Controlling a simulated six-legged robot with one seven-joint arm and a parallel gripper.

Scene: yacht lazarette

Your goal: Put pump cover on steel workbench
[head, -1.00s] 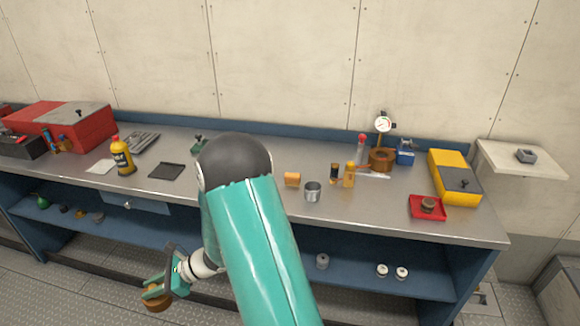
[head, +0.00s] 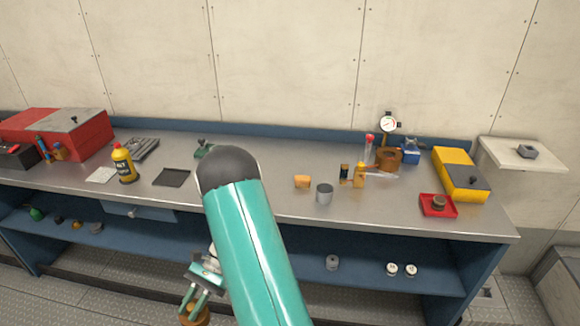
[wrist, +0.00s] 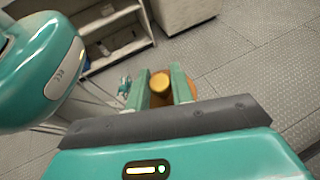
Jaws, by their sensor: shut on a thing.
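My gripper (head: 196,300) is low in front of the steel workbench (head: 265,205), below the level of its top. It is shut on an orange-brown round piece, which looks like the pump cover (head: 194,317). The piece is cut by the bottom edge of the head view. In the wrist view the pump cover (wrist: 160,82) shows between the two green fingers of my gripper (wrist: 166,82), above the floor. The fingers hide part of it. The workbench has a grey metal top and a blue frame with a lower shelf.

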